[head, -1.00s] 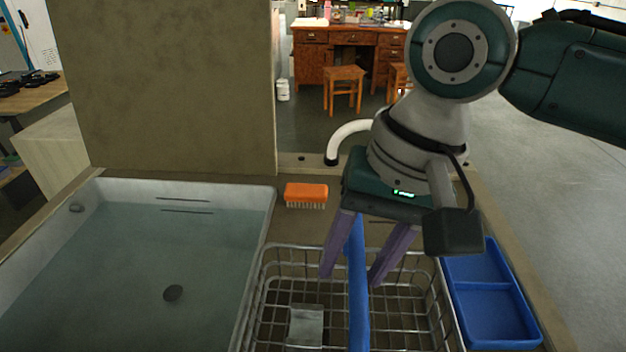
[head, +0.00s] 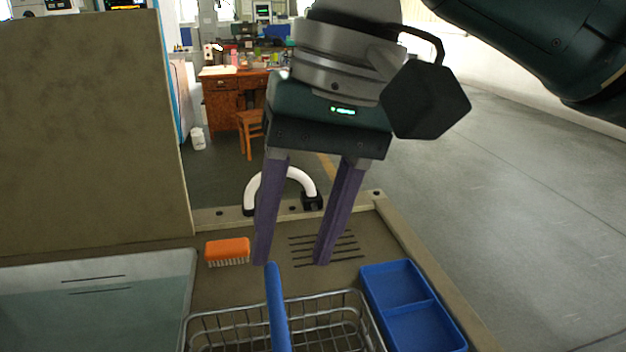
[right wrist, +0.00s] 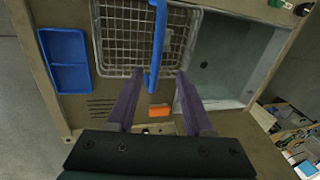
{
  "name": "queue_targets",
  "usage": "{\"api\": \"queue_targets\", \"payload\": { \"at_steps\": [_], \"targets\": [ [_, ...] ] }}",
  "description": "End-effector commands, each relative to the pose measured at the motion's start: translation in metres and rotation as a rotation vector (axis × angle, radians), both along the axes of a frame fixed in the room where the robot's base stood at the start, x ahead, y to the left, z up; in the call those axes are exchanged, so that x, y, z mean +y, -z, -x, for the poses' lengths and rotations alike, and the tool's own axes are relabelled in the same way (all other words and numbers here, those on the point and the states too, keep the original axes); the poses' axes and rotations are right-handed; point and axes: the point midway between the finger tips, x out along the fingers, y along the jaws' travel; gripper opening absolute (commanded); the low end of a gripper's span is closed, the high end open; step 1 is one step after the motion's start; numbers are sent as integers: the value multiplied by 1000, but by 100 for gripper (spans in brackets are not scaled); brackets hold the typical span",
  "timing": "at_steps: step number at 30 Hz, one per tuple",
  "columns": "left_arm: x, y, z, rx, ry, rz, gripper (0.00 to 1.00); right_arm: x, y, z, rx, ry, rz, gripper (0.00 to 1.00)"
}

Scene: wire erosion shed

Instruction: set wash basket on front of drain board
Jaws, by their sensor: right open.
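The wash basket (head: 345,302) is a wire basket with a blue handle (head: 278,305) standing up across it. It sits on the brown drain board (head: 385,240), between the water basin and a blue tray; its near part is cut off in the head view. My right gripper (head: 291,264) is open and empty, its two purple fingers just beyond the handle, apart from it. In the right wrist view the basket (right wrist: 112,42) and its handle (right wrist: 158,45) lie ahead of the open fingers (right wrist: 156,82). My left gripper is not in view.
An orange brush (head: 227,251) lies on the board left of my right gripper. Drain slots (head: 345,250) and a white curved pipe (head: 288,174) are near the back. A blue two-part tray (head: 415,310) stands right of the basket. The basin (head: 95,305) holds water.

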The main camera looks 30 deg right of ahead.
Motion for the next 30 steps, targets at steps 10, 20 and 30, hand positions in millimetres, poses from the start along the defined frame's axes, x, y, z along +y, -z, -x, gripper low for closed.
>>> {"api": "queue_targets", "payload": {
  "at_steps": [10, 20, 30],
  "targets": [
    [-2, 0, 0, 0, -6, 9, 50, 38, 65, 60, -227, -293, -81, 52],
    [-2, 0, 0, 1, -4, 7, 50, -18, 98, 123, -323, -335, 117, 52],
    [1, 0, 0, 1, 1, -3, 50, -65, 104, 161, -285, -367, 288, 52]
  ]
}}
